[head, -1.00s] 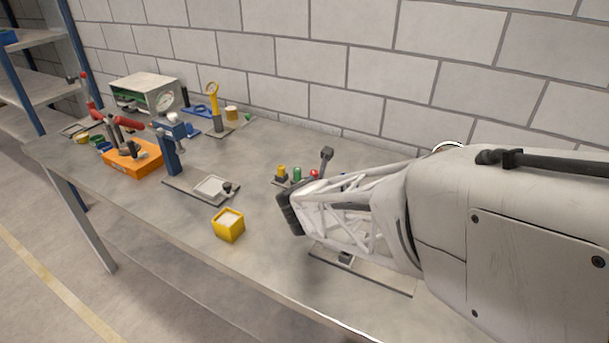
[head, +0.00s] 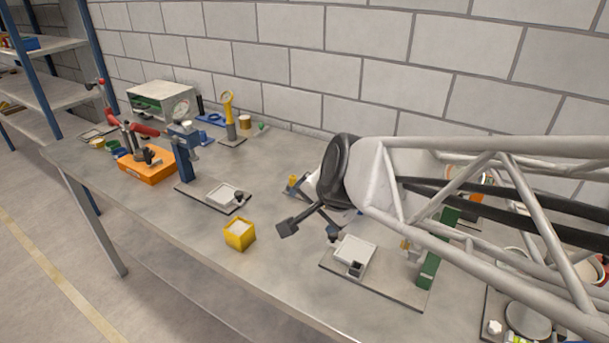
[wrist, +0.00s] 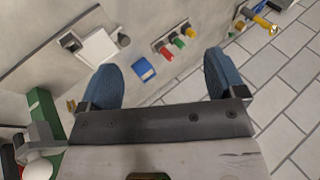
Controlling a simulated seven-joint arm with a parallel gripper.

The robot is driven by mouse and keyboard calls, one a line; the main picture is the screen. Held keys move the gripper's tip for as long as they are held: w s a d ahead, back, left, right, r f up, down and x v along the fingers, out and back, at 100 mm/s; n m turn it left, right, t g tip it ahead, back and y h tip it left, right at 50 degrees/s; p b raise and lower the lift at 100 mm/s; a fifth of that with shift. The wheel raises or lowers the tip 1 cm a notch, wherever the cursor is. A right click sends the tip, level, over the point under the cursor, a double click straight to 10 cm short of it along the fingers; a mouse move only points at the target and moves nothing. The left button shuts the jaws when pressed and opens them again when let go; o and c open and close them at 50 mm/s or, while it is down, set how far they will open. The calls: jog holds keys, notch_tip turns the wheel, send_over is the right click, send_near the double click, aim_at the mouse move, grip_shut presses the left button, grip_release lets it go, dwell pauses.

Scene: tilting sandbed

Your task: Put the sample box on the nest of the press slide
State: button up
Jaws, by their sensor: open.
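The sample box looks to be the yellow box (head: 239,235) with a pale top, standing upright near the table's front edge in the head view. Two base plates carry a pale square tray: one tray (head: 222,195) by the blue post (head: 184,160), one tray (head: 354,251) by the green post (head: 438,248). I cannot tell for sure which is the press slide's nest. My gripper (wrist: 160,80) is open and empty in the wrist view, above the table near the second tray (wrist: 97,48). The yellow box is not in the wrist view.
A blue block (wrist: 144,70) and red, green and yellow knobs (wrist: 178,42) lie below my gripper. An orange fixture (head: 146,164) and a gauge cabinet (head: 160,100) stand at the left. Bare table surrounds the yellow box. A block wall runs behind.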

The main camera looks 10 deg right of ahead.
jog(key=s+d+n+g+h, duration=0.2)
jog(key=s+d+n+g, duration=0.2)
jog(key=s+n, duration=0.5)
jog(key=s, duration=0.2)
jog(key=shift+s+n, duration=0.3)
jog(key=shift+s, duration=0.1)
jog(key=shift+o, duration=0.4)
jog(key=shift+r, duration=0.1)
jog(key=w+d+f+n+h, duration=0.1)
jog(key=w+d+f+n, duration=0.3)
jog(key=w+n, duration=0.5)
jog(key=w+d+f+n+h, duration=0.1)
jog(key=w+d+f+n, duration=0.3)
jog(key=w+n, duration=0.5)
jog(key=w+d+f+n+h, duration=0.1)
jog(key=w+d+f+n, duration=0.3)
jog(key=w+n, duration=0.5)
jog(key=shift+w+d, duration=0.3)
jog(key=shift+w, duration=0.6)
jog(key=shift+w+d, duration=0.25)
jog(key=shift+w, duration=0.6)
jog(key=shift+w+d, duration=0.3)
jog(key=shift+w, duration=0.6)
